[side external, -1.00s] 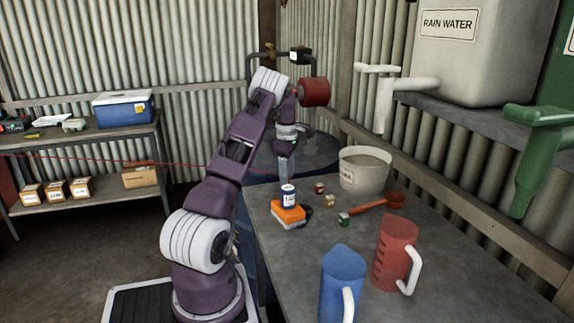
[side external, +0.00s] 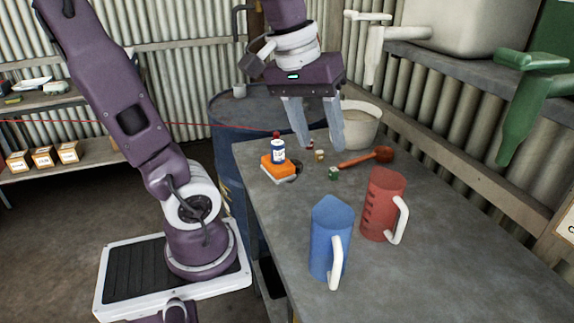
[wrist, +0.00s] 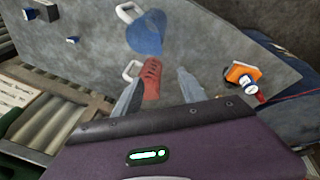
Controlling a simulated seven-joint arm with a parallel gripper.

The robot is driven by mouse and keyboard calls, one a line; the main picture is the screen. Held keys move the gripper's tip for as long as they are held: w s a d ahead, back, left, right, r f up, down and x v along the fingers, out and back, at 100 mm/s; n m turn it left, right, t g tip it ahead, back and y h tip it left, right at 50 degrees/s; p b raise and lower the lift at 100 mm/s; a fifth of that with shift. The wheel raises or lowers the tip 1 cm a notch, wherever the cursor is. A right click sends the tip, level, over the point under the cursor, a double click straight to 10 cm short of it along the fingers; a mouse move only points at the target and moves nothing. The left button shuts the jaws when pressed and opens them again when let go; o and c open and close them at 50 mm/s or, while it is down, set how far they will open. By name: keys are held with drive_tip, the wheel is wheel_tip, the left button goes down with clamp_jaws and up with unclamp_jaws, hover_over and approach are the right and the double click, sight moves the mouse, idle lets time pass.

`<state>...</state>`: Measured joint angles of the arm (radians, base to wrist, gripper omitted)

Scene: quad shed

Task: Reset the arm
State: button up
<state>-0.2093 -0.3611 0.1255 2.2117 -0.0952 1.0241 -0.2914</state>
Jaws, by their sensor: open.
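My gripper (side external: 318,146) hangs above the grey table (side external: 420,230), in front of the white bucket (side external: 358,128) in the side view. Its two grey fingers point down, spread apart, with nothing between them. In the wrist view the open fingers (wrist: 158,85) frame the red jug beyond them. My arm rises from its base at the left, and its upper part leaves the top of the side view.
A blue jug (side external: 328,238) and a red jug (side external: 384,206) stand near the front. A blue-and-white can (side external: 278,151) sits on an orange block (side external: 274,170). Small cubes, including a green one (side external: 333,173), and an orange-red scoop (side external: 366,158) lie behind. A blue drum (side external: 225,120) adjoins the table.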

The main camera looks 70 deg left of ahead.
drive_tip(key=s+d+f+m+t, duration=0.2)
drive_tip(key=s+d+m, duration=0.3)
drive_tip(key=s+m, duration=0.2)
drive_tip(key=shift+s+d+f+m, duration=0.2)
drive_tip(key=shift+s+d+m, duration=0.05)
drive_tip(key=shift+m, duration=0.05)
idle(0.7)
